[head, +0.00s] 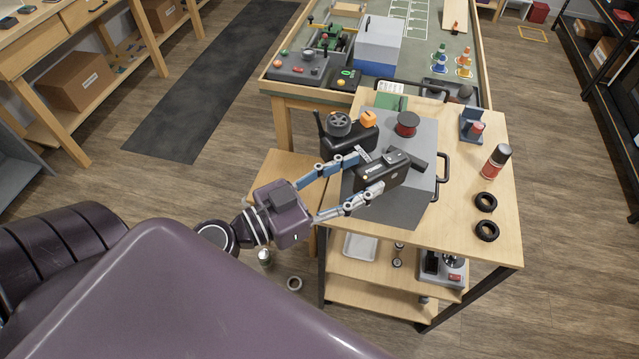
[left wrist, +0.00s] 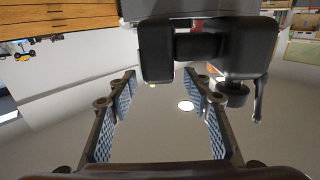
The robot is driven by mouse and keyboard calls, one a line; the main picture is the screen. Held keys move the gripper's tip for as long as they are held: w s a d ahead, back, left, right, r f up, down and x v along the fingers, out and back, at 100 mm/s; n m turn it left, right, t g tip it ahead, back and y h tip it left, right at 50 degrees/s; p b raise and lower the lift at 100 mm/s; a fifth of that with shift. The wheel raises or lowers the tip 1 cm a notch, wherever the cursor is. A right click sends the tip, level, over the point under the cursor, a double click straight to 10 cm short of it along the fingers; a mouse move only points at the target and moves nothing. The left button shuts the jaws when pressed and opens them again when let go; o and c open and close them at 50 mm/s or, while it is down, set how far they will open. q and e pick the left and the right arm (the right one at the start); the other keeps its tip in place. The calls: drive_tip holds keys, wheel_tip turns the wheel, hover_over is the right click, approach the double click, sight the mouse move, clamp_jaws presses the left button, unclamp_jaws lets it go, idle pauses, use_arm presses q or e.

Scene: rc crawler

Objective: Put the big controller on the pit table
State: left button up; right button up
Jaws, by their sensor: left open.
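My left gripper (head: 363,173) is open, its two blue-padded fingers apart at the near side of a grey case (head: 425,150) on a wooden cart (head: 490,235). A black device (head: 397,172) with silver parts lies at the fingertips on the case; whether they touch it is unclear. A black controller-like device (head: 345,138) with a wheel and an orange part sits just behind. I cannot tell which is the big controller. My right gripper is not seen.
A spray can (head: 495,162) and two black tyres (head: 486,202) are on the cart's right. Open floor lies left, with a dark mat (head: 205,85).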

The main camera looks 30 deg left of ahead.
use_arm(q)
drive_tip(key=b+v, duration=0.1)
drive_tip(key=v, duration=0.1)
drive_tip(key=shift+s+a+b, duration=0.1)
drive_tip(key=shift+s+b, duration=0.15)
drive_tip(key=shift+b, duration=0.05)
drive_tip(key=shift+v, duration=2.85)
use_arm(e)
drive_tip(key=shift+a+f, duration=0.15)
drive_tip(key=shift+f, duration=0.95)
